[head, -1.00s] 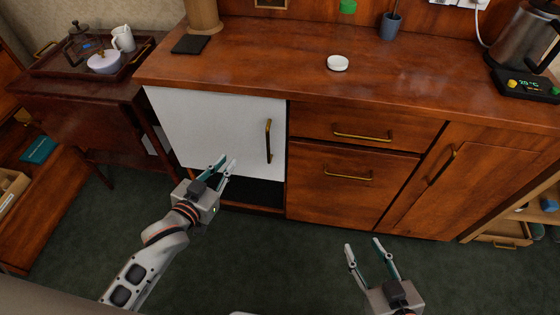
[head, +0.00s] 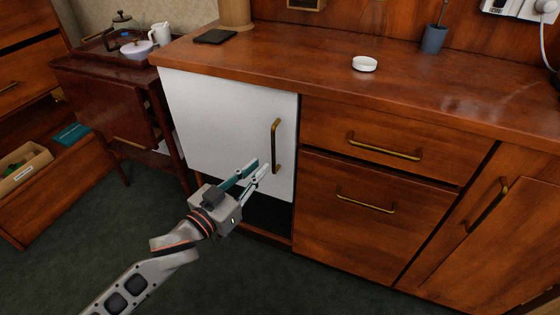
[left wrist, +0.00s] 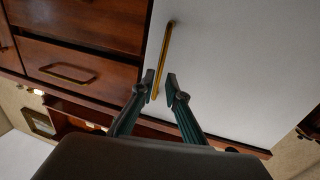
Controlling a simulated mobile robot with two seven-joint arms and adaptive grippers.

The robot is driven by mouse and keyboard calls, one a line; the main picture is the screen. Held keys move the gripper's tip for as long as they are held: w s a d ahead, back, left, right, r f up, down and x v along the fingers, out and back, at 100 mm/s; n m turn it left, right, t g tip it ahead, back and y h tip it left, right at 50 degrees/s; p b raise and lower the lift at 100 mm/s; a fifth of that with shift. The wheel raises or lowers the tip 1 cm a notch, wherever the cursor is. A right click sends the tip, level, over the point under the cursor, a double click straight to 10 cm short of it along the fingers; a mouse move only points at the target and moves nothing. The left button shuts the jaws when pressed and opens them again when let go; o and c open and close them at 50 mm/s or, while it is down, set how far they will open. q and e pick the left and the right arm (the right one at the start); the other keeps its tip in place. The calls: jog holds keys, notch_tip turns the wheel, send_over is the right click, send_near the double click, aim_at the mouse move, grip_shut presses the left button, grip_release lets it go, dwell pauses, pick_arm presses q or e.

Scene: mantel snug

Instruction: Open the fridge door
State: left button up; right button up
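The fridge door (head: 222,122) is a white panel set under the left part of the wooden counter, and it looks shut. Its upright brass handle (head: 275,146) is near the door's right edge. The handle also shows in the left wrist view (left wrist: 163,58), with its near end between the fingertips in the picture. My left gripper (head: 257,171) is open, just below and left of the handle's lower end in the head view. In the left wrist view its two fingers (left wrist: 160,85) are apart, and I cannot tell whether they touch the handle. My right gripper is out of view.
Wooden drawers with brass handles (head: 384,148) are right of the fridge, with a cabinet door (head: 480,220) beyond. A dark side table (head: 100,95) with a teapot and jug stands at left. A white round dish (head: 364,64) is on the counter. Green carpet (head: 90,225) in front is clear.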

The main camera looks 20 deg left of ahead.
pick_arm(q)
jog(key=b, duration=0.1)
send_over(274, 171)
jog(key=s, duration=0.1)
jog(key=shift+w+a+b, duration=0.15)
jog(key=shift+w+b, duration=0.2)
jog(key=shift+w, duration=0.4)
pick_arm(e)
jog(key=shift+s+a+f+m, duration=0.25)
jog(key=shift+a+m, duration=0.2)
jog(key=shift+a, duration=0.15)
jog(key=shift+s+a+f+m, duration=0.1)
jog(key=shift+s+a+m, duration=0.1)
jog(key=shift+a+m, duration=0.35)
pick_arm(q)
grip_shut()
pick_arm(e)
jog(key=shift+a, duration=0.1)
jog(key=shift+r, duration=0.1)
